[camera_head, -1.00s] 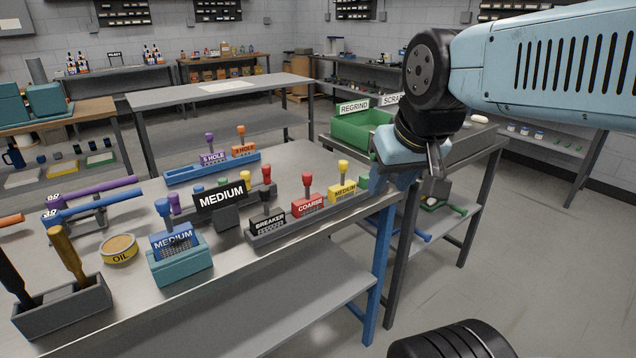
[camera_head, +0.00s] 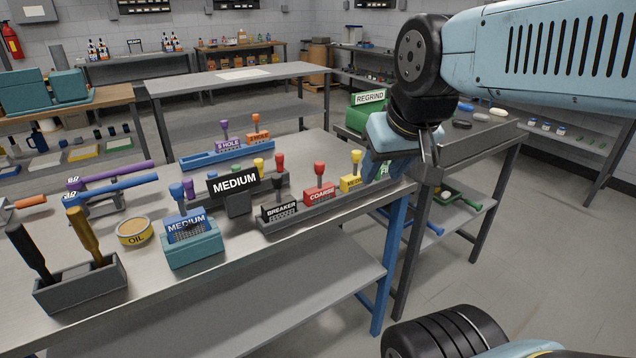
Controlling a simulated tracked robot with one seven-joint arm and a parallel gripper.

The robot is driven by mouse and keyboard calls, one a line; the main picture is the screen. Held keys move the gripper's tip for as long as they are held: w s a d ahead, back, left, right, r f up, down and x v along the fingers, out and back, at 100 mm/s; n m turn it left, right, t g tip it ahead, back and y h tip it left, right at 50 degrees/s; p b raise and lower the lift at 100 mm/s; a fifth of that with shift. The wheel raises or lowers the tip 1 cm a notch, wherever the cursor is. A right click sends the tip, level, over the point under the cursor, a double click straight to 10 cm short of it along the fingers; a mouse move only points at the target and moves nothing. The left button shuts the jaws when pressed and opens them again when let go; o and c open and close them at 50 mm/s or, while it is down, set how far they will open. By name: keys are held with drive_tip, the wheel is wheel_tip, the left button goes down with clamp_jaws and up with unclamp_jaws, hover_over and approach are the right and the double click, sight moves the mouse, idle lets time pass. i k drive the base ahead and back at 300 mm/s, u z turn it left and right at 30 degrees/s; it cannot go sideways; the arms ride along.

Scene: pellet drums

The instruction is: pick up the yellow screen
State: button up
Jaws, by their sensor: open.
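The yellow screen (camera_head: 351,184) stands upright in a grey rack (camera_head: 290,222) near the right end of the steel bench, its yellow knob on top and its label partly readable. Red COARSE (camera_head: 319,194) and black BREAKER (camera_head: 279,211) screens stand to its left in the same rack. My gripper (camera_head: 402,172) is open and empty, pointing down just right of the yellow screen, near the rack's right end. It hides that end of the rack. I cannot tell the exact gap between its fingers and the screen.
A black MEDIUM sign (camera_head: 234,183) stands left of the rack. A blue MEDIUM screen (camera_head: 187,226) sits in a teal holder (camera_head: 193,251). A blue rack (camera_head: 226,154) with two screens lies behind. A green REGRIND bin (camera_head: 368,118) is behind my gripper.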

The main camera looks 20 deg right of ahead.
sight(352, 182)
drive_tip(key=k, duration=0.85)
drive_tip(key=z, duration=0.15)
drive_tip(key=i, duration=0.85)
drive_tip(key=u, duration=0.15)
drive_tip(key=k, duration=0.55)
drive_tip(key=z, duration=0.35)
drive_tip(key=i, duration=1.05)
drive_tip(key=z, duration=0.7)
